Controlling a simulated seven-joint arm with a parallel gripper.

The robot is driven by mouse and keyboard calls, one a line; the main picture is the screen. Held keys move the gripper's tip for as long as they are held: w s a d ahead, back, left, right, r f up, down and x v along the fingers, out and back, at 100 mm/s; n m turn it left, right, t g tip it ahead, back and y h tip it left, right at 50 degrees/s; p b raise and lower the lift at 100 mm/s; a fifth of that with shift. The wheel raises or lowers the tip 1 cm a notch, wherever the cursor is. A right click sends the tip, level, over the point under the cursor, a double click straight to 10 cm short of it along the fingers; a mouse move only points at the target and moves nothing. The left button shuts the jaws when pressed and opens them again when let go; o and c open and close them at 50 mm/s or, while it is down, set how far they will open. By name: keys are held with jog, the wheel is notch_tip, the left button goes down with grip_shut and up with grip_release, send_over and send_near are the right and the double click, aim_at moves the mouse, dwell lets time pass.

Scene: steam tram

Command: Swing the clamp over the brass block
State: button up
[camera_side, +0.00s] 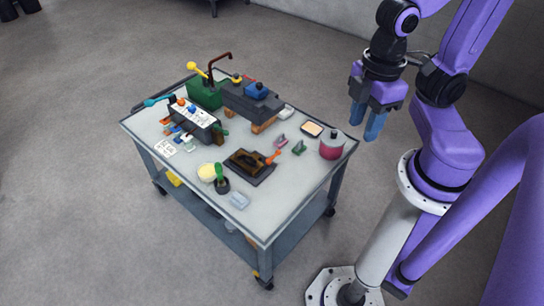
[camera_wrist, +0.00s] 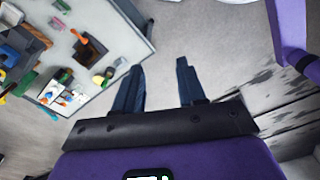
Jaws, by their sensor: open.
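The clamp appears to be the part with the orange handle (camera_side: 272,156) on a dark base plate (camera_side: 262,177) near the middle of the cart top. Its orange handle also shows in the wrist view (camera_wrist: 78,35). A brown, brass-like piece (camera_side: 246,159) sits on the plate; I cannot tell block from clamp arm there. My gripper (camera_side: 366,120) is open and empty, in the air beyond the cart's right corner, apart from the clamp. In the wrist view my gripper (camera_wrist: 160,68) has bare floor between its fingers.
The grey cart top (camera_side: 290,190) is clear at its front right. A crimson cylinder (camera_side: 331,150) stands near the right corner. A dark cup with a green-handled tool (camera_side: 221,176) and a cream disc (camera_side: 206,172) lie left of the clamp. A green machine (camera_side: 205,94) stands at the back.

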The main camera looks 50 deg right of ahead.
jog(key=c, duration=0.5)
jog(key=shift+w+a+f, duration=0.2)
jog(key=shift+w, duration=0.1)
grip_shut()
jog(key=w+f+m+t+y, duration=0.2)
jog(key=w+f+m+t, duration=0.2)
jog(key=w+f+m, duration=1.4)
jog(key=w+d+f+m+t, duration=0.2)
jog(key=w+d+f, duration=0.2)
jog(key=f, duration=0.2)
jog(key=w+d+f+m+t, duration=0.1)
jog(key=w+d+f+m, duration=0.1)
jog(key=w+d+f, duration=0.3)
jog(key=s+d+f+m+t+h, duration=0.2)
jog(key=s+d+f+m+t, duration=0.1)
jog(key=s+d+f+m, duration=0.3)
jog(key=shift+s+f+m, duration=0.65)
jog(key=shift+s+m, duration=0.65)
jog(key=shift+s, duration=0.2)
